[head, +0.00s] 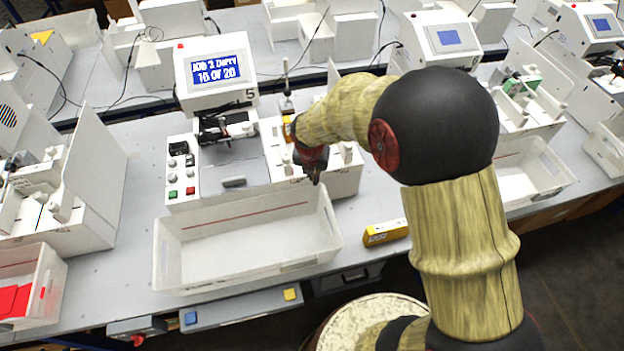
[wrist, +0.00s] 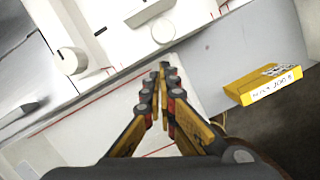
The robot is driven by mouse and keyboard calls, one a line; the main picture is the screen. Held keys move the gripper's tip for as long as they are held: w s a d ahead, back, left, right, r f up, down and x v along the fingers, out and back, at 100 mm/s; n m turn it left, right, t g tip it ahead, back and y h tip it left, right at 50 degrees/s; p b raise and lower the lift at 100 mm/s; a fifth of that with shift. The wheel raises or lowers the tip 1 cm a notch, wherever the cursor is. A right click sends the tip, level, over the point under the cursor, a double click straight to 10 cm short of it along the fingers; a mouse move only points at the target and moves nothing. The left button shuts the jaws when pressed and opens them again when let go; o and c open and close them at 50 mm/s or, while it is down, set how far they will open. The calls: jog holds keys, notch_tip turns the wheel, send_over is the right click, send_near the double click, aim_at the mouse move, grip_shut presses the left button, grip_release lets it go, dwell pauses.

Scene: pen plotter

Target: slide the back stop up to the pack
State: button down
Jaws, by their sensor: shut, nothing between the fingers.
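The pen plotter marked 5 (head: 215,85) stands behind an empty white bin. My gripper (head: 316,182) is at the right part of its front, just above the bin's back edge. In the wrist view my gripper (wrist: 162,68) is shut and empty, its fingertips close together. Beyond the tips are a white block (wrist: 143,14) and a round white knob (wrist: 163,31); another round knob (wrist: 72,61) is farther left. I cannot tell for sure which part is the back stop. My arm hides part of the machine's right side, and I cannot make out the pack.
The white bin (head: 168,262) has a red line inside. A yellow box (head: 385,233) lies on the grey bench right of the bin; it also shows in the wrist view (wrist: 270,85). The display (head: 218,71) reads "16 OF 20". Similar stations stand on both sides.

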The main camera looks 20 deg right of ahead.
jog(key=shift+w+d, duration=0.35)
jog(key=shift+w, duration=0.3)
jog(key=w+p, duration=0.4)
jog(key=w, duration=0.7)
